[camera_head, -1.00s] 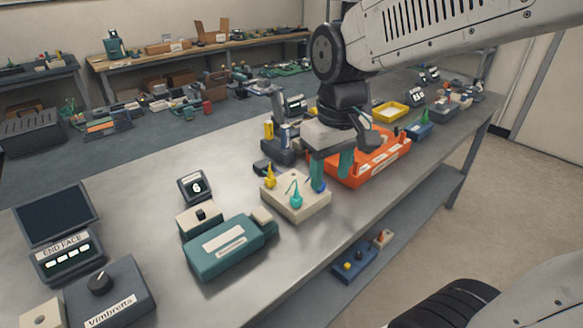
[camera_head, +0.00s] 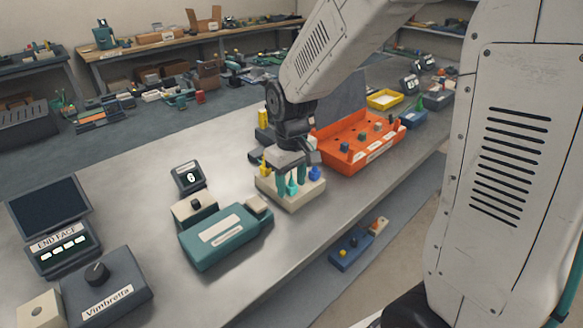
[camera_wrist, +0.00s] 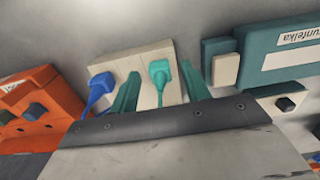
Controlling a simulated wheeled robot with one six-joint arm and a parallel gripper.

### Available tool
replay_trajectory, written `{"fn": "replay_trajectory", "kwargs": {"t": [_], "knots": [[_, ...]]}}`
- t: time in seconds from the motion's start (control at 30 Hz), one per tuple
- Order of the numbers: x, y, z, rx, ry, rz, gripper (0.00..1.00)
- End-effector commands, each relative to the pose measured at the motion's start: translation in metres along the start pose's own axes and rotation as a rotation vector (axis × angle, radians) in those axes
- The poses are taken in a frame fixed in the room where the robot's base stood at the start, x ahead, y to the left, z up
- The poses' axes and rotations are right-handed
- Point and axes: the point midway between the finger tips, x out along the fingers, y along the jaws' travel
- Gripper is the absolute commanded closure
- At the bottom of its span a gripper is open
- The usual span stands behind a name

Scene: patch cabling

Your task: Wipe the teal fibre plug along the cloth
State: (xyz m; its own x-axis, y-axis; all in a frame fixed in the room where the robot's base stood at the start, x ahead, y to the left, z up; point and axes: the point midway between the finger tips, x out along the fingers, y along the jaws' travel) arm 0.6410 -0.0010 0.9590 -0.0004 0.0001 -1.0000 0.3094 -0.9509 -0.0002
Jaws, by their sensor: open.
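The teal fibre plug (camera_head: 292,188) stands in a cream block (camera_head: 291,205) on the bench. My gripper (camera_head: 290,182) is open and points down over the block, one finger on each side of the teal plug. In the wrist view the teal plug (camera_wrist: 160,72) shows between the parted fingers, with gaps on both sides. A blue plug (camera_head: 315,173) stands right of the gripper and a yellow plug (camera_head: 264,168) left of it, partly hidden. A teal cassette (camera_head: 226,237) lies left of the block with a pale pad (camera_head: 257,204) at its end; I cannot tell whether this is the cloth.
An orange tray (camera_head: 352,152) stands behind and right of the block. A small cream box with a black knob (camera_head: 195,207), a small display (camera_head: 188,177) and the end-face monitor (camera_head: 60,240) stand left. The bench front edge lies close to the block; bare metal shows around the cassette.

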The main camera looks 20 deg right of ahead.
Motion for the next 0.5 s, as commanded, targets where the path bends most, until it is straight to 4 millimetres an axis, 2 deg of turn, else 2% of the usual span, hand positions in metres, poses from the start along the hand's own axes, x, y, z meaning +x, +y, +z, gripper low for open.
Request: {"fn": "replay_trajectory", "kwargs": {"t": [0.1, 0.37, 0.4, 0.5], "knots": [[0.0074, 0.0, 0.0001, 0.0, 0.0, 0.0, 0.53], [0.0089, 0.0001, 0.0001, 0.0, 0.001, 0.0, 0.53], [0.0088, 0.0001, 0.0001, 0.0, 0.001, 0.0, 0.55], [0.0088, 0.0, 0.0001, 0.0, 0.001, 0.0, 0.83]]}}
